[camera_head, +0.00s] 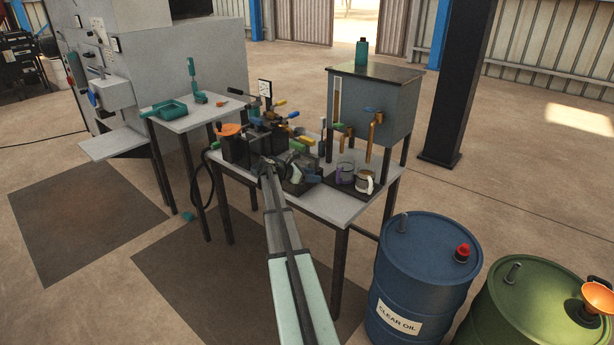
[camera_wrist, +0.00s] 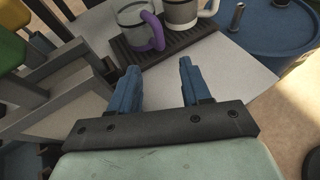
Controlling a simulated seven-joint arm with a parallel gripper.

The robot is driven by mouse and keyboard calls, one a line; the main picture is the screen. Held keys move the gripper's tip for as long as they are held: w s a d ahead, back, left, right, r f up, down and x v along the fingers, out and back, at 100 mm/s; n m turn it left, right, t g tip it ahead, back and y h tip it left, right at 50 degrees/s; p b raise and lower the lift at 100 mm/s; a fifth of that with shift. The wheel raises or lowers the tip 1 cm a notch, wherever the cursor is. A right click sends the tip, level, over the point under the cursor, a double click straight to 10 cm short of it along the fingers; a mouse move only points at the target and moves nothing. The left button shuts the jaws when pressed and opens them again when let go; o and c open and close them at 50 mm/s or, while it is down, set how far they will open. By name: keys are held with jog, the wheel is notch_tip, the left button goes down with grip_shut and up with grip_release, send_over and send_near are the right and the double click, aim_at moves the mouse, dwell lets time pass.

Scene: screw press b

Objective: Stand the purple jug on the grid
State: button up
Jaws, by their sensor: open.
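The purple jug is a clear jug (camera_wrist: 131,22) with a purple handle (camera_wrist: 157,32), at the top of the wrist view. In the head view the jug (camera_head: 345,171) is upright under the copper taps. It appears to stand on the left part of the dark slatted grid (camera_wrist: 178,44), handle towards my gripper. The grid also shows in the head view (camera_head: 352,189). My gripper (camera_wrist: 159,66) is open, with nothing between its blue fingers. It is on the near side of the jug, apart from it. In the head view my wrist partly hides the gripper.
A pale jug (camera_wrist: 182,13) stands right of the purple one on the grid. A grey tank (camera_head: 378,105) with taps rises behind. Levers with coloured handles (camera_head: 283,117) crowd the table's left. A blue drum (camera_head: 420,275) stands in front. The table's front right corner is bare.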

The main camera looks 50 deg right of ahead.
send_near(343, 173)
jog(key=s+d+f, duration=0.1)
jog(key=s+f, duration=0.1)
jog(key=s+d+f, duration=0.1)
jog(key=f, duration=0.1)
jog(key=shift+d, duration=0.3)
jog(key=shift+c, duration=0.4)
grip_shut()
